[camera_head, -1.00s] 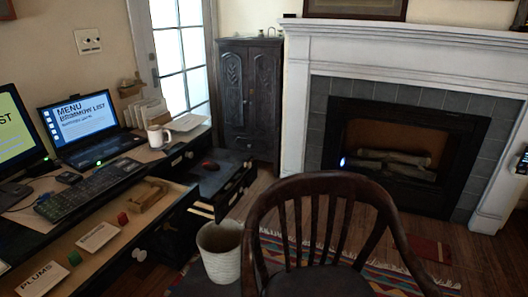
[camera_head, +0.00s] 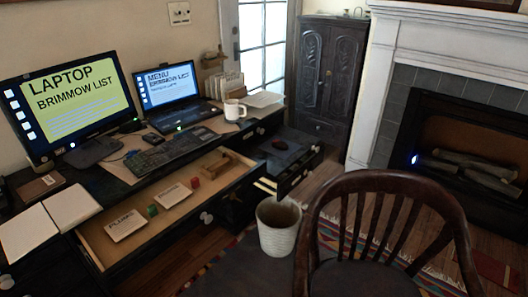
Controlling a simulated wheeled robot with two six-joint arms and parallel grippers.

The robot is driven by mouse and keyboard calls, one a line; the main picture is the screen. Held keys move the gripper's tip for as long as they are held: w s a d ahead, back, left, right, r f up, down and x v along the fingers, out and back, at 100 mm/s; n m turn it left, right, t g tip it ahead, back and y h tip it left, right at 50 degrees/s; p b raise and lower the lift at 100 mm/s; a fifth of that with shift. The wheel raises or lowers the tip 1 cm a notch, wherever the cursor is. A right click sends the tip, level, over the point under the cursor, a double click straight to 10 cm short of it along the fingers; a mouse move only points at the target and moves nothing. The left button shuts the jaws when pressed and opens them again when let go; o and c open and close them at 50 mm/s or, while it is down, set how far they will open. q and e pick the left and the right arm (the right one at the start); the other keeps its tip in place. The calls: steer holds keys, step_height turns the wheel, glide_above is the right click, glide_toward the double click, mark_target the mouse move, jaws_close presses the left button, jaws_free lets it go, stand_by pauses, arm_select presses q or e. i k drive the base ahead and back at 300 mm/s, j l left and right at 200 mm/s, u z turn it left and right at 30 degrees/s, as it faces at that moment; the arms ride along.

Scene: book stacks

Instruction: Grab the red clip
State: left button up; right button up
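A small red object (camera_head: 195,183), which looks like the red clip, lies in the open desk drawer (camera_head: 100,244). It sits beside a white card (camera_head: 173,197) and near a wooden item (camera_head: 219,165). It is too small to make out its exact shape. A similar small green object (camera_head: 152,210) lies to its left, near a card with dark lettering (camera_head: 125,223). Neither of my grippers is in view.
A wooden chair (camera_head: 387,184) and a whitish bin (camera_head: 279,238) stand right of the desk. On the desk are a monitor (camera_head: 72,106), a laptop (camera_head: 168,86), a keyboard (camera_head: 165,151), a mug (camera_head: 233,109) and papers.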

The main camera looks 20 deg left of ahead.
mark_target(196, 183)
steer(key=k+l+u, duration=0.1)
steer(key=u, duration=1.15)
